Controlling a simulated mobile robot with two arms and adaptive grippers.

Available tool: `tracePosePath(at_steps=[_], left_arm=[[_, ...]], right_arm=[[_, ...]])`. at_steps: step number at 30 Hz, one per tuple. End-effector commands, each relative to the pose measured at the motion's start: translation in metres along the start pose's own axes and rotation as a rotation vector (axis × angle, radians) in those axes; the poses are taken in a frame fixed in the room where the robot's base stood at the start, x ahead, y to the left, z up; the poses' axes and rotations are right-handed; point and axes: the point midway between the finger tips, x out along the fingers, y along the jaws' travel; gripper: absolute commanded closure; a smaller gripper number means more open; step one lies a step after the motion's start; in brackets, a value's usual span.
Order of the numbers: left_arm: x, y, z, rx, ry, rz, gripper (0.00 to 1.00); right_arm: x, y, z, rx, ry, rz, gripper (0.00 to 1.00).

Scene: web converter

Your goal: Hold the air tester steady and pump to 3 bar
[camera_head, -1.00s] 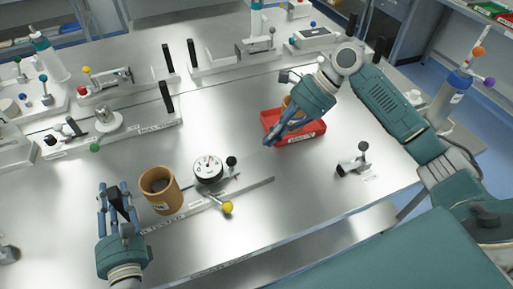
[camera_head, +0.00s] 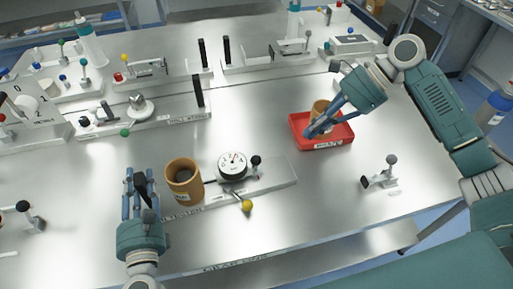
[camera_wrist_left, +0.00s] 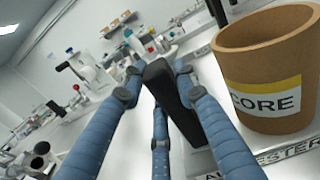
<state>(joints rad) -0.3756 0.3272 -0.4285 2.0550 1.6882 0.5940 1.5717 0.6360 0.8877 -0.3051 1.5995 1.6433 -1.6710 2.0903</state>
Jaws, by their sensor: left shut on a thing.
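The air tester (camera_head: 270,181) is a long metal base on the bench, with a white dial gauge (camera_head: 232,165), a yellow-knobbed lever (camera_head: 247,205) and a black knob (camera_head: 256,160). A brown cylinder labelled CORE (camera_head: 184,184) stands upright at its left end. It also shows close in the left wrist view (camera_wrist_left: 268,75). My left gripper (camera_head: 140,186) is shut on a black handle (camera_wrist_left: 172,98) left of the core. The dial's needle reading is too small to tell. My right gripper (camera_head: 316,128) is over the red tray (camera_head: 335,142), its fingers close together beside a brown core (camera_head: 320,106).
A small stand with a grey knob (camera_head: 391,160) is on the right of the bench. A black-knobbed stand (camera_head: 24,207) is at the far left. Several fixtures with black posts (camera_head: 198,92) line the back.

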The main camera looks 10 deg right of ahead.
Motion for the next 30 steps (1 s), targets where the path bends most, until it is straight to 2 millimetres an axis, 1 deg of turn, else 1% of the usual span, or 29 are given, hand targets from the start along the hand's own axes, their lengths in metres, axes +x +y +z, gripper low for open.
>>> tracePosePath(at_steps=[1,10,14,15,16,17,21,24,27,30], left_arm=[[-0.003,0.0,-0.011,0.0,0.021,-0.001,1.0],[-0.003,0.0,-0.011,0.0,0.021,-0.001,1.0],[-0.003,0.0,-0.011,0.0,0.021,-0.001,1.0],[-0.003,0.0,-0.011,0.0,0.021,-0.001,1.0],[-0.003,0.0,-0.011,0.0,0.021,-0.002,1.0],[-0.003,-0.001,-0.011,0.0,0.021,-0.002,1.0],[-0.003,-0.001,-0.011,0.0,0.021,-0.002,1.0],[-0.003,-0.001,-0.011,0.0,0.021,-0.002,1.0],[-0.003,-0.001,-0.011,0.0,0.021,-0.002,1.0],[-0.003,0.0,-0.011,0.0,0.021,-0.002,1.0]], right_arm=[[0.001,0.0,-0.001,0.0,0.0,0.0,1.0],[0.001,0.0,-0.001,0.0,0.0,0.0,1.0],[0.004,0.001,0.004,-0.02,0.01,0.006,0.74],[0.007,0.002,0.008,-0.044,0.023,0.013,0.66],[0.011,0.003,0.014,-0.069,0.036,0.02,0.6],[0.015,0.004,0.019,-0.101,0.055,0.028,0.57],[0.037,0.011,0.053,-0.313,0.189,0.072,0.57],[0.049,0.016,0.077,-0.482,0.308,0.093,0.57],[0.054,0.019,0.095,-0.628,0.419,0.099,0.57],[0.056,0.02,0.107,-0.732,0.505,0.099,0.57]])
